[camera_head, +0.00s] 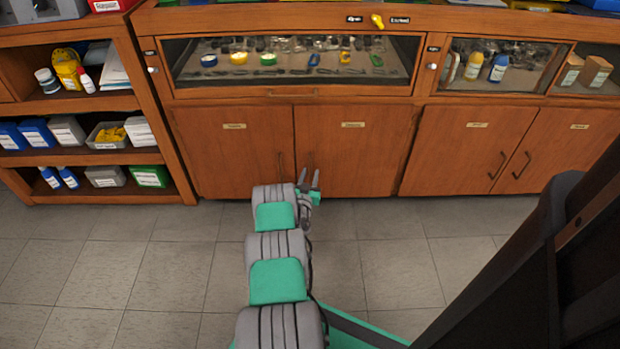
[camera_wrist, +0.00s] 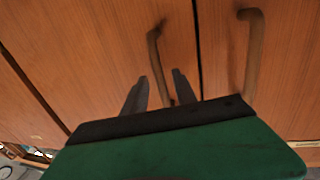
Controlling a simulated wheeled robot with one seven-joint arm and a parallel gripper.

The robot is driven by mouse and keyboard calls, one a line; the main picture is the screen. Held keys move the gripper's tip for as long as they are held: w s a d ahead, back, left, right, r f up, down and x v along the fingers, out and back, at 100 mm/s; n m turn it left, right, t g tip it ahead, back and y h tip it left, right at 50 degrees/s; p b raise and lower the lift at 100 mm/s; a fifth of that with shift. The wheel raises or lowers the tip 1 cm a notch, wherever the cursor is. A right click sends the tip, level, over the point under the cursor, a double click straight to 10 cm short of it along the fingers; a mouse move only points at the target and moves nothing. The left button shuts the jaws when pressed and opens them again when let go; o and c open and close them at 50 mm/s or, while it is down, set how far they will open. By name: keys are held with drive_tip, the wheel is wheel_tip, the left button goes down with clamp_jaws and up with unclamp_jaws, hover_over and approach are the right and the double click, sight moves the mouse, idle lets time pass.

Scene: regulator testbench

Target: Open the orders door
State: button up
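Two wooden cabinet doors stand side by side under the glass display, a left one (camera_head: 232,155) and a right one (camera_head: 357,155). Each has a small label, too small to read, so I cannot tell which is the orders door. Both doors look closed. My gripper (camera_head: 309,172) is open in front of the right door's handle (camera_head: 311,158). In the wrist view, which looks turned over, my gripper (camera_wrist: 160,75) has that handle (camera_wrist: 156,50) between its two fingers in the picture. Contact cannot be told. The other door's handle (camera_wrist: 252,50) is to the side.
Another pair of cabinet doors (camera_head: 445,155) stands to the right. An open shelf (camera_head: 95,103) with boxes and bottles is at the left. A glass-fronted display (camera_head: 290,62) lies above the doors. The tiled floor (camera_head: 150,265) in front is clear apart from my arm.

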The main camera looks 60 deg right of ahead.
drive_tip(key=shift+w+d, duration=0.2)
drive_tip(key=shift+d, duration=0.3)
clamp_jaws()
drive_tip(key=shift+a, duration=0.1)
idle(1.0)
